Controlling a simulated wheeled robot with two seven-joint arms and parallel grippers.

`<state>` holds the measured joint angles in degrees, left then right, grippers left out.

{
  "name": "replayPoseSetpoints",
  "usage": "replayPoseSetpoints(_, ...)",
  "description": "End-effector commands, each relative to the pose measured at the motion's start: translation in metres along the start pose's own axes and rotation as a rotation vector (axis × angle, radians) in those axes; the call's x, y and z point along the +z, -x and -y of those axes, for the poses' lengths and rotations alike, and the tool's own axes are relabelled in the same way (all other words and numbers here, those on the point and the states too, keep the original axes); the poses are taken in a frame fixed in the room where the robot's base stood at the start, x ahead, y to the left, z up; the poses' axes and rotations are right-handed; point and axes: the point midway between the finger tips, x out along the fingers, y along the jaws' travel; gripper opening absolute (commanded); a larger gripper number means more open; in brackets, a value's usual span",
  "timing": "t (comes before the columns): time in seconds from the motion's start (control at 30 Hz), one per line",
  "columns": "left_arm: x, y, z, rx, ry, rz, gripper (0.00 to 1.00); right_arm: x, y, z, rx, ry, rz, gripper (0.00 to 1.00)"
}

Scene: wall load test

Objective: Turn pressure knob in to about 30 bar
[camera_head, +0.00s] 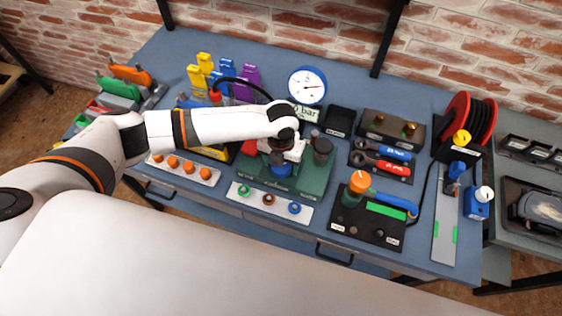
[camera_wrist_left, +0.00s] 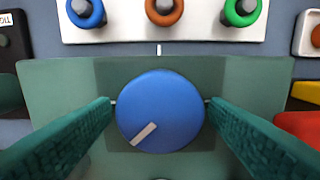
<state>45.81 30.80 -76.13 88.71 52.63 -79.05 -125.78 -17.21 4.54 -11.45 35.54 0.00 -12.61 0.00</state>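The blue pressure knob (camera_wrist_left: 160,110) sits on a green panel (camera_wrist_left: 60,80) in the left wrist view, its white line pointing down and left. The knob also shows just below the gripper in the head view (camera_head: 281,171). My left gripper (camera_wrist_left: 160,112) has one green finger on each side of the knob, with only thin gaps visible, so it looks open around it. The left gripper also shows over the green panel in the head view (camera_head: 284,152). My right gripper is not in view.
A white strip with green, brown and blue rings (camera_head: 268,201) lies in front of the panel. A black box with an orange-topped knob (camera_head: 357,182) stands to the right. Wrenches (camera_head: 392,152) and a red cable reel (camera_head: 457,112) stand further right. A black hose arches behind my gripper.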

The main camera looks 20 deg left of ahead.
Motion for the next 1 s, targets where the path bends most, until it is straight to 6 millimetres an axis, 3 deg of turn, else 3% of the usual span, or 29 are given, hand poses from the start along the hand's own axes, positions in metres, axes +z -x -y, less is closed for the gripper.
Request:
replayPoseSetpoints(0.3,0.001,0.000,0.000,0.000,0.000,0.002,0.73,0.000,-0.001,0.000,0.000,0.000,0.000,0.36)
replayPoseSetpoints(0.43,0.000,0.010,-0.001,0.002,0.000,0.000,0.73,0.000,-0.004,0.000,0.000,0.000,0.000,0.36)
replayPoseSetpoints(0.8,-0.001,0.084,0.000,0.001,-0.001,-0.004,0.73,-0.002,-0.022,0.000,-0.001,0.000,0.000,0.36)
replayPoseSetpoints(1.0,0.000,0.112,0.000,0.001,0.000,-0.001,0.73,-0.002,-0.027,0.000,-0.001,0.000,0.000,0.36)
